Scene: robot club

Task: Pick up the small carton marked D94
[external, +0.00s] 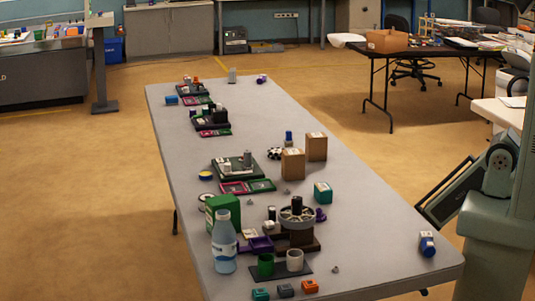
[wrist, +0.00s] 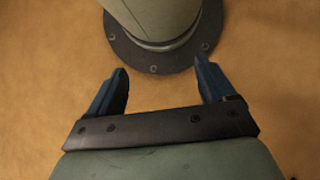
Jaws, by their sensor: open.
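Two brown cartons stand upright side by side on the long grey table in the external view, a front one (external: 292,165) and a back one (external: 316,147). A small teal carton (external: 322,193) stands in front of them to the right. A white and blue carton (external: 427,244) is near the table's right front corner. The print on all of them is too small to read, so I cannot tell which is marked D94. My gripper (wrist: 161,76) is open and empty in the wrist view, over the tan floor and away from the table.
The long table (external: 375,215) also holds a water bottle (external: 223,243), a green box (external: 222,212), a wheeled device (external: 296,215), green and white cups and several small boxes at the front. Its right side is mostly clear. My own arm stands at the right edge.

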